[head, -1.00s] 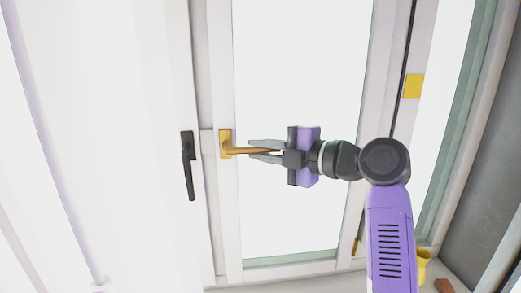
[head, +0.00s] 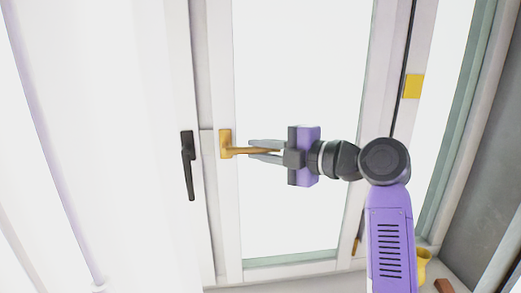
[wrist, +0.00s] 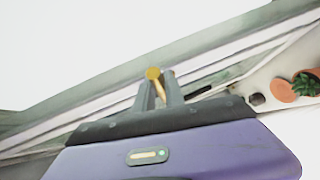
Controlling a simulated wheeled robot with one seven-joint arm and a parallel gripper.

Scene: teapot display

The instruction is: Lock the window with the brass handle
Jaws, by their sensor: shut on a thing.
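The brass handle (head: 226,143) is on the left frame of the window (head: 300,80) in the head view. Its base plate is upright and its lever points right, roughly level. My gripper (head: 266,151) comes from the right and is shut on the lever, with one finger above it and one below. In the wrist view the brass handle (wrist: 153,74) shows at the tips of my gripper (wrist: 159,88). The fingers hide part of the lever.
A black handle (head: 188,165) is on the frame to the left, pointing down. A yellow square (head: 413,86) is on the right frame. A yellow pot (head: 424,266) stands at lower right. The wrist view shows a potted plant (wrist: 306,85) on the sill.

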